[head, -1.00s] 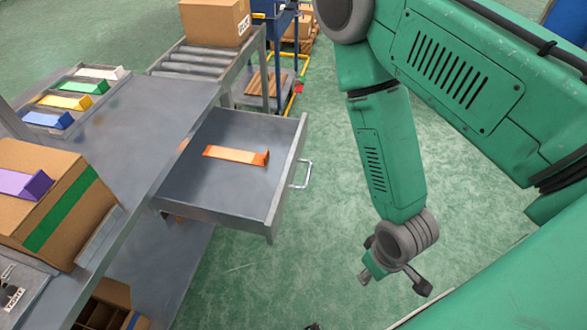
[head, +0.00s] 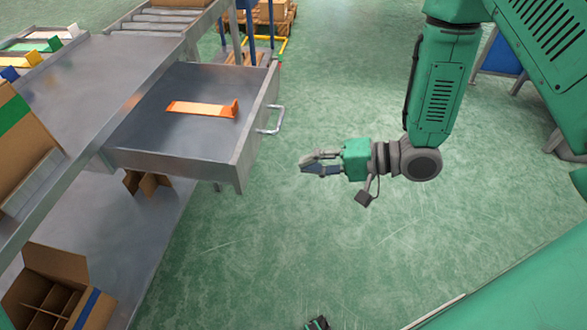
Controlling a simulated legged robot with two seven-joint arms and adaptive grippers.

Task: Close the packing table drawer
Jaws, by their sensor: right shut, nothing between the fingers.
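The packing table drawer (head: 195,157) is pulled out from the right side of the grey packing table (head: 83,90). It has a metal front with a silver loop handle (head: 275,121) on its right face. An orange strip-shaped object (head: 200,108) with a raised end lies inside the drawer. My right gripper (head: 304,163) is shut and empty. It points left, to the right of the handle in the picture and apart from it.
A divided carton (head: 55,265) sits on the lower shelf. A roller conveyor (head: 160,18) and a cart with pallets are behind. Open green floor (head: 260,240) lies right of the drawer.

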